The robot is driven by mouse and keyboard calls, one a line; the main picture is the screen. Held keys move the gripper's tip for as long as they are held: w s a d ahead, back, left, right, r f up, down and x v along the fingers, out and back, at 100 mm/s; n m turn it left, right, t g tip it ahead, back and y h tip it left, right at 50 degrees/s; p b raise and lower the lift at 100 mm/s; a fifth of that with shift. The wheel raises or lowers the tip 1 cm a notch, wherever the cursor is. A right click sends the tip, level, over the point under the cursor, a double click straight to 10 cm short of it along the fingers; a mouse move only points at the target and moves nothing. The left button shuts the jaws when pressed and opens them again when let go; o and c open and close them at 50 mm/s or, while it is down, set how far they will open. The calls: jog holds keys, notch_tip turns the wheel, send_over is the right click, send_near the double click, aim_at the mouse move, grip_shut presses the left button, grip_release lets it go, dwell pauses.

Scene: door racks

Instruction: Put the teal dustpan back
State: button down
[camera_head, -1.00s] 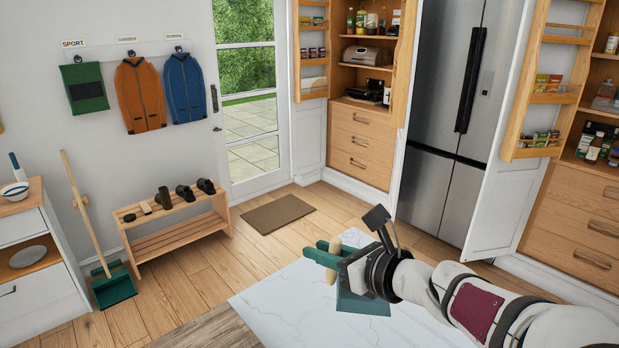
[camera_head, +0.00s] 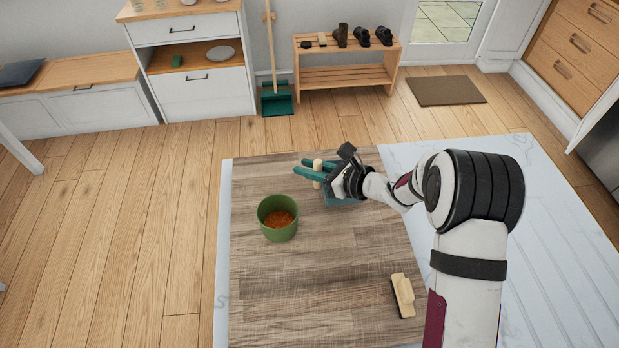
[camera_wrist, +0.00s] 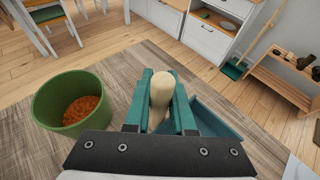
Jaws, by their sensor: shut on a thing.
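My gripper (camera_head: 313,172) has teal fingers shut on the pale wooden handle (camera_wrist: 161,98) of the teal dustpan (camera_head: 342,197). The handle stands up between the fingers in the wrist view. The pan (camera_wrist: 214,122) shows behind and right of the right finger, partly hidden by it. The dustpan is over the far part of the wood-patterned worktop, to the right of the green pot; I cannot tell whether it touches the surface. A larger dark-teal dustpan (camera_head: 277,104) with a long-handled broom (camera_head: 270,40) stands on the floor by the white cabinet.
A green pot (camera_head: 266,213) with orange contents and a wooden brush (camera_head: 403,296) are on the worktop (camera_head: 300,300). Beyond are a cabinet (camera_head: 205,97) with an open shelf, a low bench (camera_head: 50,105), and a shoe rack (camera_head: 345,75). Open floor (camera_head: 190,150) lies between.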

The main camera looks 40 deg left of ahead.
jog(key=f, duration=0.4)
jog(key=shift+a+f, duration=0.1)
jog(key=shift+a, duration=0.1)
jog(key=shift+f, duration=0.15)
jog(key=c, duration=0.8)
grip_release()
jog(key=shift+o, duration=0.2)
